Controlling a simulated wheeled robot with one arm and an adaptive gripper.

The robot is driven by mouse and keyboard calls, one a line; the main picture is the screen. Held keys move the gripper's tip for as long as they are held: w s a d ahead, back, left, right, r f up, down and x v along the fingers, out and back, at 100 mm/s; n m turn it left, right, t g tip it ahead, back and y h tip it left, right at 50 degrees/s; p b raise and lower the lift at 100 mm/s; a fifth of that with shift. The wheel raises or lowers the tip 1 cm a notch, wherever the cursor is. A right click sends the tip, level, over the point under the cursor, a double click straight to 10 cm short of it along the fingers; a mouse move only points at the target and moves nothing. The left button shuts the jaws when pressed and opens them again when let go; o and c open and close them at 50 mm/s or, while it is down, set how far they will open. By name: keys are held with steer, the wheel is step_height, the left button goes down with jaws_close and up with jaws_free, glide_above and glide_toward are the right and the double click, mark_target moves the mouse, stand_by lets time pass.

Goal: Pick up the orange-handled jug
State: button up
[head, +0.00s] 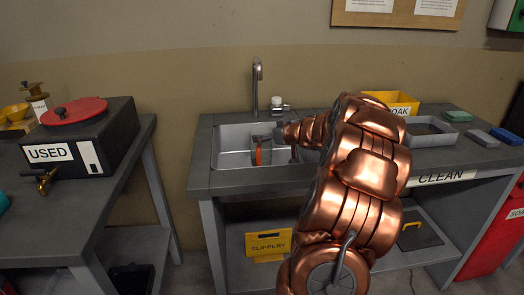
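An orange upright shape (258,152), which looks like the jug's handle, shows inside the metal sink (228,157). The jug's body cannot be made out clearly. My copper arm reaches over the front of the counter toward the sink. My gripper (284,142) is small in view at the arm's far end, over the right part of the sink, just right of the orange shape. A gap seems to lie between them. My arm hides the right side of the sink, and the fingers are too small to tell if they are open.
A tall faucet (256,88) stands behind the sink. Right of my arm are a yellow SOAK bin (398,101), a grey tray (428,132) and sponges (482,138). A black USED box (85,140) sits on the left bench. A yellow SLIPPERY sign (268,244) stands below the sink.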

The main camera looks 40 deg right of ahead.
steer(key=b+x, duration=0.1)
steer(key=x, duration=0.5)
steer(key=shift+a, duration=0.15)
steer(key=shift+c, duration=0.2)
steer(key=c, duration=1.2)
steer(key=shift+r, duration=0.15)
